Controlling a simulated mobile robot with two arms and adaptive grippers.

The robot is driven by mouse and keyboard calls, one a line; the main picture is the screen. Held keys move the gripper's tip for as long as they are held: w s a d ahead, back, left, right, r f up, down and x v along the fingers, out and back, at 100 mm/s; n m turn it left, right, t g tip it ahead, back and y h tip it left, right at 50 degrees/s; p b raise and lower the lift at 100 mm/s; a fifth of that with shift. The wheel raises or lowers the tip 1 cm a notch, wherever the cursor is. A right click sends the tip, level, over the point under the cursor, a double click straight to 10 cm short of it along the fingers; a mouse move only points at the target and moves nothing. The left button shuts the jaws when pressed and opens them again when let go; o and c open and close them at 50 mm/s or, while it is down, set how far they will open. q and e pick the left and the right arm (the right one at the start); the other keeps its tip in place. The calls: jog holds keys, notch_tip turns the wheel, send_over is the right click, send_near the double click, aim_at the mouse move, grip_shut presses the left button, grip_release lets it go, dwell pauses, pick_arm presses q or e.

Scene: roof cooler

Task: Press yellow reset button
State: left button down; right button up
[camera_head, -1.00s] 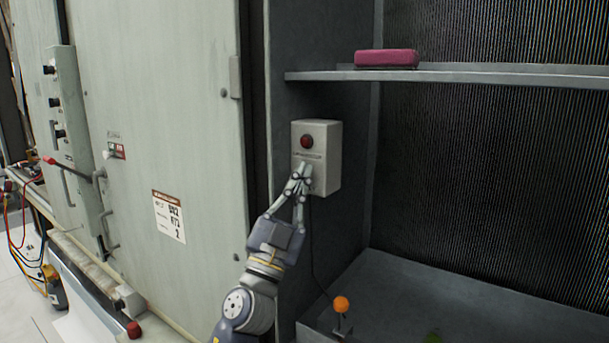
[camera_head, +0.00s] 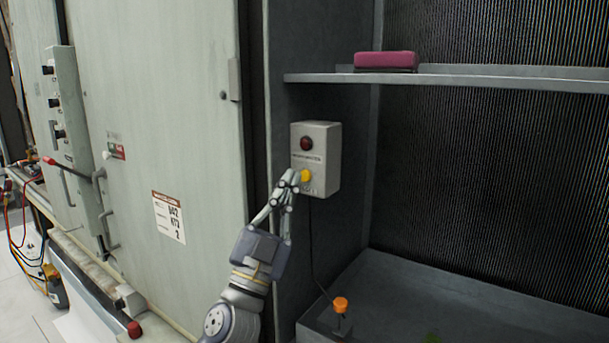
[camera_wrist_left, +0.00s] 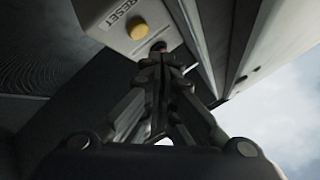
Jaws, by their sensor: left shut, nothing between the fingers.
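The yellow reset button (camera_head: 305,175) is on the lower front of a pale grey control box (camera_head: 329,150), below a dark red round button (camera_head: 306,143). In the left wrist view the yellow button (camera_wrist_left: 137,28) shows whole beside the printed word RESET. My left gripper (camera_head: 291,178) is shut and empty, its tips just left of the yellow button in the head view. In the wrist view its fingertips (camera_wrist_left: 158,47) are close by the button, at the box's edge. I cannot tell whether they touch the box. My right gripper is not in view.
A shelf (camera_head: 470,79) with a maroon block (camera_head: 386,61) juts out right of the box. A large pale cabinet door (camera_head: 165,130) stands to the left. An orange knob (camera_head: 340,304) rises from the grey trough (camera_head: 430,300) below.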

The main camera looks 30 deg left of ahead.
pick_arm(q)
jog(key=s, duration=0.3)
jog(key=shift+s+a, duration=0.1)
dwell(0.6)
